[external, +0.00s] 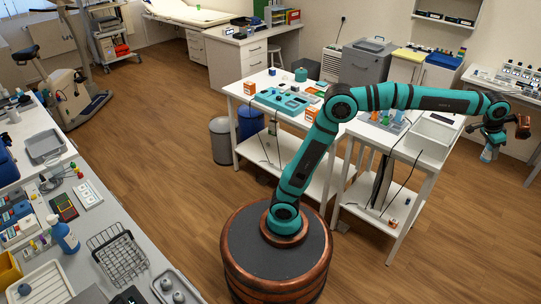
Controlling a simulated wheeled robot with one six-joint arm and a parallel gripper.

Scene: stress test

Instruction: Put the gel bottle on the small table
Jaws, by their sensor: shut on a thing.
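My gripper (490,142) is at the far right, pointing down at the end of my outstretched arm. The smaller white table (377,140) stands behind my arm, with a lower shelf. It carries a grey rack with coloured bottles and a white bin, and I cannot tell whether it is the small table of the task.
A larger white table (240,91) with a teal tray stands left of the smaller one. A white bin (432,138) fills much of the smaller table's right side. A bench (519,89) with equipment lies at right. A blue bottle (63,236) stands on the left counter.

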